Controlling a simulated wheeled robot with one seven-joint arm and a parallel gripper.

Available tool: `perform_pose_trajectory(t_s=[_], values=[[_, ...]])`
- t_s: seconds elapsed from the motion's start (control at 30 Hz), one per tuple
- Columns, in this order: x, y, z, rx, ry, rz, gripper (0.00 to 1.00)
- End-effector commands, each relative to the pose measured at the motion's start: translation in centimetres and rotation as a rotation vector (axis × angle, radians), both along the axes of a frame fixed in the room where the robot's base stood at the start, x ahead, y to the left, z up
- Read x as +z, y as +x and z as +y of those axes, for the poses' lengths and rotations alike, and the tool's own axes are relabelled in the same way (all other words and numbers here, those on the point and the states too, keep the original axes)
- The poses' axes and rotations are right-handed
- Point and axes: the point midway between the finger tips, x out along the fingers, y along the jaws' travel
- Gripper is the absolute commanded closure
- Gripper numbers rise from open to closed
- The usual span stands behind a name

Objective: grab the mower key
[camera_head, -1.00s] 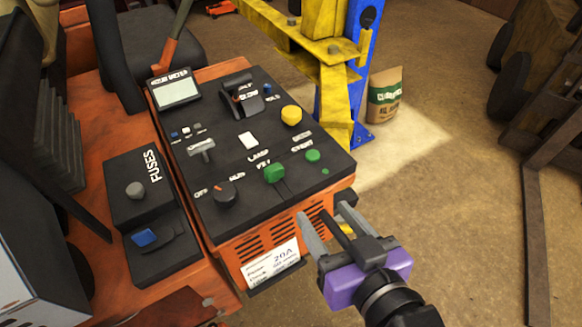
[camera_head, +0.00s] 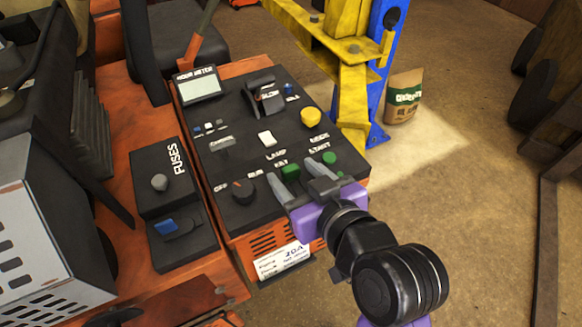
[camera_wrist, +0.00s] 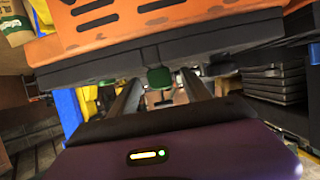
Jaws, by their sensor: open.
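The green mower key (camera_head: 290,171) sits on the black control panel (camera_head: 222,168), below the white KEY label. My gripper (camera_head: 293,175) is open at the panel's front edge, with one finger on each side of the key in the head view. In the wrist view the green key (camera_wrist: 159,78) shows between the two dark fingers, with a visible gap to each. The fingers are not closed on it.
A dark rotary knob (camera_head: 243,191) is left of the key, and a round green button (camera_head: 330,158) is to its right. A yellow knob (camera_head: 311,117) stands farther back. A FUSES box (camera_head: 165,182) lies left of the panel. Open floor lies to the right.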

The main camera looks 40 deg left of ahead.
Motion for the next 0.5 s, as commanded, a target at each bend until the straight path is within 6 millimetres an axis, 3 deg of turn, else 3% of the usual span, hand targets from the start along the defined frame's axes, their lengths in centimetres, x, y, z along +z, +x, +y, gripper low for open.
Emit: perform_pose_trajectory(t_s=[0.27, 0.5], values=[[-0.19, 0.11, 0.33, 0.0, 0.0, 0.0, 0.44], [-0.18, 0.12, 0.31, 0.0, 0.0, 0.0, 0.89]])
